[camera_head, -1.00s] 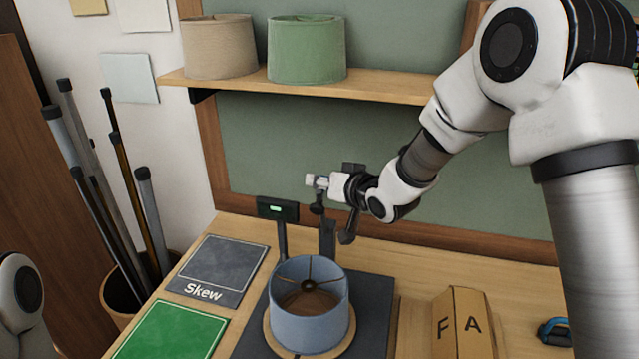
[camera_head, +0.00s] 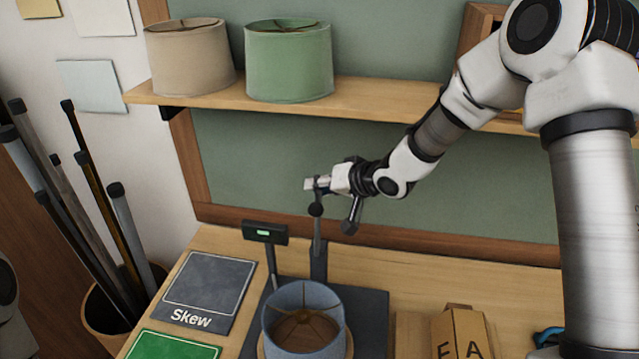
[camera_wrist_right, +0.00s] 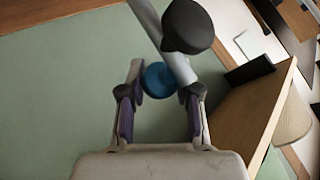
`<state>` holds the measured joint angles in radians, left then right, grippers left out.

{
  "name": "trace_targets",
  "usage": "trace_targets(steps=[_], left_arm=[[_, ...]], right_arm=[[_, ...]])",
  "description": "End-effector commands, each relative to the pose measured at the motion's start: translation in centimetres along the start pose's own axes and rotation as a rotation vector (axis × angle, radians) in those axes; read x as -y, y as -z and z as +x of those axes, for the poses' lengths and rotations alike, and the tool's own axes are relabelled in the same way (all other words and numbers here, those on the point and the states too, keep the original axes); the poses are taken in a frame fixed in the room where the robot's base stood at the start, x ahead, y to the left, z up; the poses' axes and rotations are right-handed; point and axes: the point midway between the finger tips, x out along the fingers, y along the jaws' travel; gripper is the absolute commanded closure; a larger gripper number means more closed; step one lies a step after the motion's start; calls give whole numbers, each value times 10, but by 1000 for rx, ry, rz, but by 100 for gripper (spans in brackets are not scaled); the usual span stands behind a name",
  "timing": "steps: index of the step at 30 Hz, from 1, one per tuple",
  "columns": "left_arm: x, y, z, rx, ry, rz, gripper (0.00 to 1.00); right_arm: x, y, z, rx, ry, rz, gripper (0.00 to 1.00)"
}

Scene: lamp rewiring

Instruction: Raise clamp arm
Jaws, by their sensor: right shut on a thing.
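The clamp arm (camera_head: 317,230) is a thin grey rod with a black ball knob, standing up from a dark post (camera_head: 318,262) behind the blue lampshade (camera_head: 303,325). My right gripper (camera_head: 318,184) is shut at the rod's upper end. In the right wrist view, its fingers (camera_wrist_right: 161,82) close around a blue round knob (camera_wrist_right: 159,79) beside the silver rod, and the black knob (camera_wrist_right: 188,26) is nearer the camera. The lampshade sits on a round wooden base on a dark mat. My left gripper is not in view; only part of my left arm shows.
A small display on a stand (camera_head: 265,233) is close left of the post. A shelf (camera_head: 380,102) with beige (camera_head: 190,58) and green (camera_head: 289,62) shades runs above. A "Skew" pad (camera_head: 208,285) lies left and a cardboard box (camera_head: 463,335) right.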

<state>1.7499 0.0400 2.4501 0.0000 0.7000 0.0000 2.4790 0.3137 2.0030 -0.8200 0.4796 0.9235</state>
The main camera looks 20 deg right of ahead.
Motion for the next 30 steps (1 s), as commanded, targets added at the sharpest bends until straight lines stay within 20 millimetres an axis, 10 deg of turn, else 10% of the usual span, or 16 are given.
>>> trace_targets(steps=[6,7,9,22,30], left_arm=[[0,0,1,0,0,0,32],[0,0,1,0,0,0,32],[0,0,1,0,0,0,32],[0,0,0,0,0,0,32],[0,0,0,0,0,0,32]], right_arm=[[-4,-9,2,19,-10,3,100],[-4,-9,2,20,-11,3,60],[-5,-9,2,19,-11,3,40],[-2,-3,-9,7,-5,2,40],[-2,-2,-76,4,-1,10,40]])
